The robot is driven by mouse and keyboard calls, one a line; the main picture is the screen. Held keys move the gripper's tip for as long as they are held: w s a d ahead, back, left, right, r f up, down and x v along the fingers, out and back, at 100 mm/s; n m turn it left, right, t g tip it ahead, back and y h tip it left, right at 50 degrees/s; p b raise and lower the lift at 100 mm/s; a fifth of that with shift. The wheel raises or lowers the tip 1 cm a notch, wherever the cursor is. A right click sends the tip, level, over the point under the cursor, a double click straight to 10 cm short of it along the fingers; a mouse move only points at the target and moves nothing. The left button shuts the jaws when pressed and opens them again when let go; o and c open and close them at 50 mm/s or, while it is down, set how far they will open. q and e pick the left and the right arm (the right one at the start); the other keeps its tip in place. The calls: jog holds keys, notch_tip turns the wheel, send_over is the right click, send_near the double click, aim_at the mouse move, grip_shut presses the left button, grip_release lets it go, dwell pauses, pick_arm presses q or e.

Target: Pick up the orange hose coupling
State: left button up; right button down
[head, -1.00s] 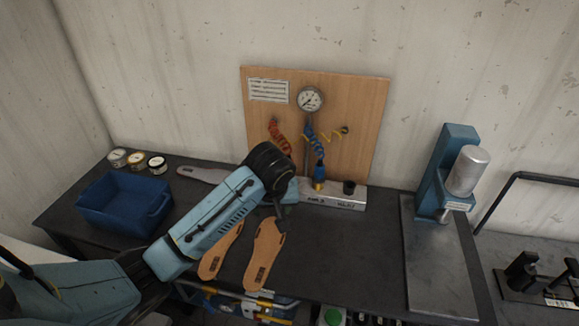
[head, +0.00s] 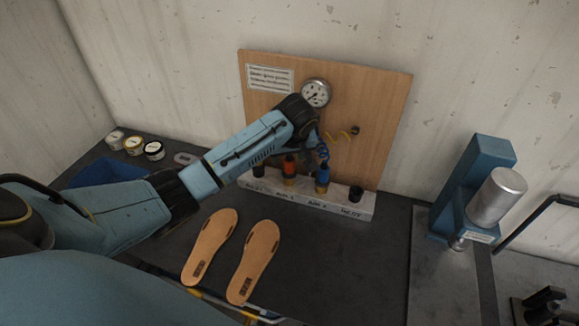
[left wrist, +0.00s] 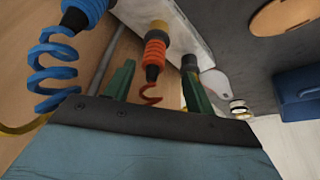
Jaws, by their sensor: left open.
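The orange hose coupling (head: 290,167) stands upright in the pale rail at the foot of the wooden board, left of the blue coupling (head: 322,178). In the left wrist view the orange coupling (left wrist: 155,50) has a ribbed orange body, a brass-coloured end and a coiled orange hose. My left gripper (left wrist: 158,69) is open, with one green finger on each side of the coupling's line. I cannot tell whether either finger touches it. In the head view my wrist hides most of the fingers. My right gripper is out of view.
The rail (head: 335,203) has black sockets at both ends. A gauge (head: 316,93) and coiled hoses hang on the board (head: 385,120). Two insoles (head: 255,262) lie in front. A blue press (head: 475,185) stands at the right. A blue bin (head: 105,171) is partly behind my arm.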

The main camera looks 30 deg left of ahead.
aim_at(290, 159)
pick_arm(q)
jog(key=shift+w+a+f, duration=0.1)
jog(key=shift+w+f, duration=0.1)
jog(key=shift+f, duration=0.2)
jog(key=shift+w+a+f, duration=0.1)
jog(key=shift+w+f, duration=0.1)
jog(key=shift+f, duration=0.2)
jog(key=x, duration=0.3)
jog(key=shift+w+f, duration=0.1)
jog(key=shift+w, duration=0.15)
jog(key=shift+w+f, duration=0.1)
jog(key=shift+f, duration=0.4)
jog(key=c, duration=1.1)
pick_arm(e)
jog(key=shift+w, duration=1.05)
pick_arm(q)
jog(key=shift+r, duration=0.1)
